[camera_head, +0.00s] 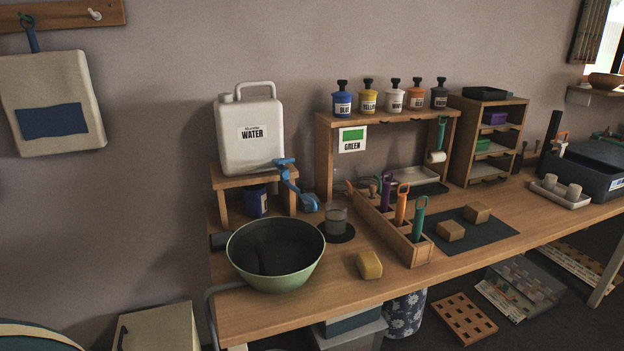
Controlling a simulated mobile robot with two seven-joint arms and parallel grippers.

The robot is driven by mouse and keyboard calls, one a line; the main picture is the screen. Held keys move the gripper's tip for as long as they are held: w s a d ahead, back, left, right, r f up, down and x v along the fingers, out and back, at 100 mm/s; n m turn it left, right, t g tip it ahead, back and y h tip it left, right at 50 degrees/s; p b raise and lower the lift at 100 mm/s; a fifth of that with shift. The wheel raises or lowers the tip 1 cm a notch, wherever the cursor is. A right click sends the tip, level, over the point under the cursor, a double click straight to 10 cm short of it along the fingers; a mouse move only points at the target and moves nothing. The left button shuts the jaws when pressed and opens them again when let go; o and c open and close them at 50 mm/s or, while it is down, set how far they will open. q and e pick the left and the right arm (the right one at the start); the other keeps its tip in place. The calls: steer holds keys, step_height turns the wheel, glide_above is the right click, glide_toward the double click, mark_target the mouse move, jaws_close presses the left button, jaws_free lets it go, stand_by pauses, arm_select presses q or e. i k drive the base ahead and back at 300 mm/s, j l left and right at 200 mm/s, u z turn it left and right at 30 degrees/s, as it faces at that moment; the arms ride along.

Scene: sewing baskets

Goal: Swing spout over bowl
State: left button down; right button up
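The blue spout (289,184) is at the lower right of the white water jug (236,147), which stands on a small wooden riser at the left end of the bench. The spout slants down and right, and its outlet end is near a grey cup. The green bowl (295,279) sits on the bench in front of the riser, below and left of the spout's end. Its inside is dark, and I cannot tell what it holds. The spout's end is beyond the bowl's back right rim, not above the bowl. Neither of my grippers is in view.
A grey cup (336,221) stands on a dark round mat right of the bowl. A wooden tool rack (418,249) is further right. A blue can (256,201) sits under the riser.

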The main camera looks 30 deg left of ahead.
mark_target(302, 185)
steer(key=i+l+u, duration=0.55)
steer(key=i+l, duration=0.35)
